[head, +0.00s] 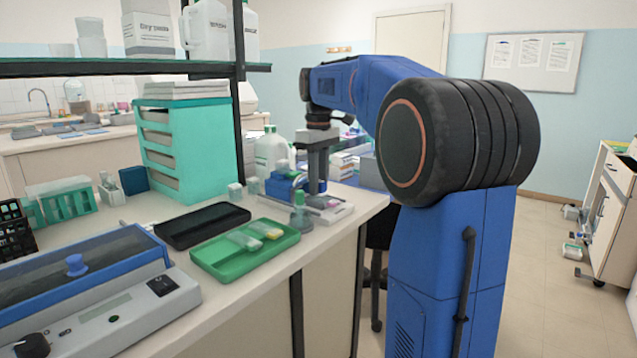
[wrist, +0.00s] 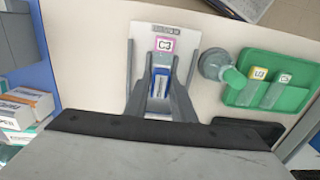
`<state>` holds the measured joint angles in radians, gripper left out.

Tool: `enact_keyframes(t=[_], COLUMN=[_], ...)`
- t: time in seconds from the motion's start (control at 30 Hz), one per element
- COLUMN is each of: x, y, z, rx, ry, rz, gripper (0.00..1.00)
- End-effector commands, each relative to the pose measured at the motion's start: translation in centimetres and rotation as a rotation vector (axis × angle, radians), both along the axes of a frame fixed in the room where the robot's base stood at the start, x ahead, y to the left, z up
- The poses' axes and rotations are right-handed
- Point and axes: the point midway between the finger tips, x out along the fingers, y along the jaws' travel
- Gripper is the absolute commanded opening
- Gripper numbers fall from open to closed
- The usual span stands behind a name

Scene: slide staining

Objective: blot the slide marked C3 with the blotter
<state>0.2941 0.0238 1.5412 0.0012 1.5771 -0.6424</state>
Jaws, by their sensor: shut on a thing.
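My gripper (wrist: 162,82) is shut on the blotter (wrist: 160,86), whose blue and white part shows between the fingers in the wrist view. The slide marked C3 (wrist: 165,44) has a pink label and lies on a white plate (wrist: 143,34). The gripper and blotter are over the plate, just below the label in the picture, and hide the rest of the slide. I cannot tell whether the blotter touches it. In the head view my gripper (head: 316,172) is low over the white plate (head: 335,214), at the bench's right end.
A green tray (head: 218,273) with two other slides lies nearby; it also shows in the wrist view (wrist: 298,72). A black tray (head: 203,226), a teal drawer cabinet (head: 190,110) and white bottles (head: 270,150) stand around.

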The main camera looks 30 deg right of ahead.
Motion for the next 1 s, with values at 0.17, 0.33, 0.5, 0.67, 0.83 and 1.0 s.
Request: enact_keyframes(t=[0.17, 0.33, 0.5, 0.67, 0.83, 1.0], x=[0.00, 0.00, 0.00, 0.00, 0.00, -0.01], y=[0.00, 0.00, 0.00, 0.00, 0.00, 0.00], z=[-0.14, -0.28, -0.42, -0.55, -0.69, -0.82], rx=[0.000, 0.000, 0.000, 0.000, 0.000, 0.000], ry=[0.000, 0.000, 0.000, 0.000, 0.000, 0.000], rz=[0.000, 0.000, 0.000, 0.000, 0.000, 0.000], gripper=[0.07, 0.07, 0.07, 0.07, 0.07, 0.07])
